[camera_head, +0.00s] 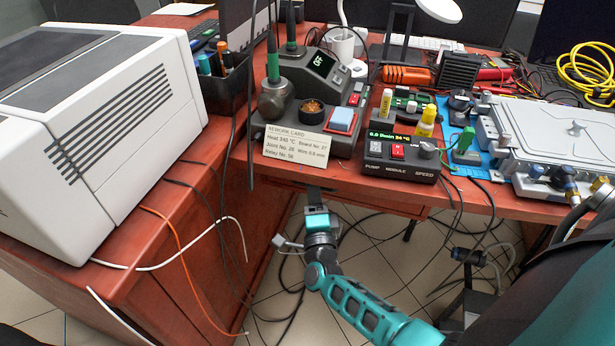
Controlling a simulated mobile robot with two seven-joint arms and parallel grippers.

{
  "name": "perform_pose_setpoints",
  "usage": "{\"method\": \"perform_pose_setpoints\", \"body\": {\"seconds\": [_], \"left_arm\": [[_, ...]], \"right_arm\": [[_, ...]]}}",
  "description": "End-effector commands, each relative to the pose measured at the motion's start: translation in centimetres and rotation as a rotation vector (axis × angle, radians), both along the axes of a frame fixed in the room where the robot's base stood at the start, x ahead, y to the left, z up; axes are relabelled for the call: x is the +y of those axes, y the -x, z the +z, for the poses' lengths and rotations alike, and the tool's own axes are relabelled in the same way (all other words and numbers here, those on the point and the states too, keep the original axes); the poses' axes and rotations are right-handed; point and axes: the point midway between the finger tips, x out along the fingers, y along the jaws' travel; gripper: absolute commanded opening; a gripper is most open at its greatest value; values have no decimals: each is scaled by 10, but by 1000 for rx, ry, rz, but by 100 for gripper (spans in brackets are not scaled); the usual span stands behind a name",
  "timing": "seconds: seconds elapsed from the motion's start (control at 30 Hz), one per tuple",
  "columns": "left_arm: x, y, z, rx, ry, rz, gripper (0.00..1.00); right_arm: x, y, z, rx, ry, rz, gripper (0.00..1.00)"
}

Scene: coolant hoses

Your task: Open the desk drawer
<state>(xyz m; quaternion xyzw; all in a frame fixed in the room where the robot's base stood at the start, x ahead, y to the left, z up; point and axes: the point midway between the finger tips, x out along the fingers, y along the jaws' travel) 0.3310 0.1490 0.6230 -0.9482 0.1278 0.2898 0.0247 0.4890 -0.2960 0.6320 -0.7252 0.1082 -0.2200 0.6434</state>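The desk drawer (372,201) is a low reddish-brown front under the desk's front edge, below the rework card and pump module. It looks shut, or nearly so. My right arm, teal, comes up from the bottom right. Its gripper (315,193) is at the left part of the drawer front, just under the desk edge. The fingertips are small and dark against the drawer. I cannot tell whether they are open or shut, or whether they touch a handle. No handle shows clearly. My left gripper is not in view.
The desk (460,195) carries a soldering station (318,75), rework card (296,146), pump module (402,160) and metal case (560,140). A white boxy machine (90,120) stands at left. Loose cables hang around my arm. Tiled floor shows below.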

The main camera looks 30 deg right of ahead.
Motion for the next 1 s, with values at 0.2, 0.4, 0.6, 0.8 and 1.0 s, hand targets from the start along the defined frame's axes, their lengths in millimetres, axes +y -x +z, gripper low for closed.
{"method": "perform_pose_setpoints", "body": {"seconds": [0.2,0.4,0.6,0.8,1.0], "left_arm": [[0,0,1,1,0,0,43],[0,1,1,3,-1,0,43],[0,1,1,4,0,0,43],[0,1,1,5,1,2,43],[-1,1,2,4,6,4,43]], "right_arm": [[-2,1,1,1,0,-1,41],[-2,1,1,1,-1,-1,37],[-2,1,1,1,-1,-1,18],[-2,1,1,1,-1,-1,0],[-2,1,1,1,-1,-1,0]]}}
